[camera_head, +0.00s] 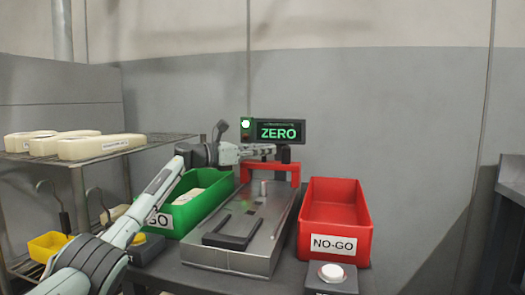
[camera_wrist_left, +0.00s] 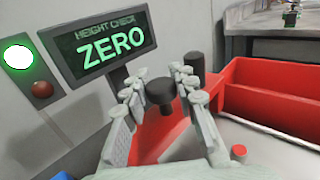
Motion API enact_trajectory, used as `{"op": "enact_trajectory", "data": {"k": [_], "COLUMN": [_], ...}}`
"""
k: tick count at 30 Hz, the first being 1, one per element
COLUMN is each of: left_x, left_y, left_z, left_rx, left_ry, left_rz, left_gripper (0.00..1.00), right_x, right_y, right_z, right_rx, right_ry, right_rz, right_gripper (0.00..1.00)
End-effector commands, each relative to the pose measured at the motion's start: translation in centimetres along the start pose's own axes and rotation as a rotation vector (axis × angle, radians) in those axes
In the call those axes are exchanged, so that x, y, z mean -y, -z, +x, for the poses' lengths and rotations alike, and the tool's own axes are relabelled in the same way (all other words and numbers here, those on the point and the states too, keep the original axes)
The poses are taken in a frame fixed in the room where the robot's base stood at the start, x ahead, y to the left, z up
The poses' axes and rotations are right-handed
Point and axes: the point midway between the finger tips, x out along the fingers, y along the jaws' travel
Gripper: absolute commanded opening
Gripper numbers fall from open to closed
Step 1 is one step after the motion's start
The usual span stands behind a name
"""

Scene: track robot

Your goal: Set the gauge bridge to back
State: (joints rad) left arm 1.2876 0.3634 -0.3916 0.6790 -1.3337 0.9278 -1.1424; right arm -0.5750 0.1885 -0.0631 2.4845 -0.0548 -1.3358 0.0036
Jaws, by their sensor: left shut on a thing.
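The red gauge bridge (camera_head: 272,168) stands across the back end of the metal gauge plate (camera_head: 228,257). In the left wrist view its red top (camera_wrist_left: 160,135) shows below my fingers. My left gripper (camera_head: 270,150) reaches in from the left over the bridge. In the left wrist view its two fingers (camera_wrist_left: 160,88) are shut on a black knob (camera_wrist_left: 160,93) on the bridge. A second black post (camera_wrist_left: 194,65) stands just beyond. A small metal cylinder (camera_head: 263,188) stands on the plate in front of the bridge. My right gripper is not in view.
A display (camera_head: 278,132) reads ZERO beside a lit green lamp (camera_head: 245,124). A green GO bin (camera_head: 178,217) is left of the plate, a red NO-GO bin (camera_head: 335,220) right. A rack (camera_head: 75,160) holds pale parts (camera_head: 95,146). A round button (camera_head: 331,272) is at front right.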

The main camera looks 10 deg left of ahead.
Motion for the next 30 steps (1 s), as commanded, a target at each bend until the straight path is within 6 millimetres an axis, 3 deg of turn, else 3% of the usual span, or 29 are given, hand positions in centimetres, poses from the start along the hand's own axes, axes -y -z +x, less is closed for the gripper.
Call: {"op": "enact_trajectory", "data": {"k": [9,10,15,24,30], "left_x": [-0.4,-0.4,-0.3,-0.2,-0.3], "left_y": [-0.5,-0.5,-0.4,-0.2,-0.1], "left_z": [-0.1,-0.1,-0.1,-0.2,-2.6], "left_rx": [0.009,0.009,0.007,0.005,0.002], "left_ry": [-0.013,-0.013,-0.011,-0.008,-0.010], "left_rz": [0.003,0.003,0.002,0.001,0.004], "left_gripper": [0.00,0.30,0.49,0.49,0.49], "right_x": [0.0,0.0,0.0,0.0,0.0], "right_y": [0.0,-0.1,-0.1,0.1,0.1], "right_z": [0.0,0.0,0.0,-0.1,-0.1], "right_rx": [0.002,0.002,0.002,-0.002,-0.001], "right_ry": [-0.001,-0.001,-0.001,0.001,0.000], "right_rz": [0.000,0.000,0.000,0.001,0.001], "right_gripper": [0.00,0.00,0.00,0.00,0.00]}}
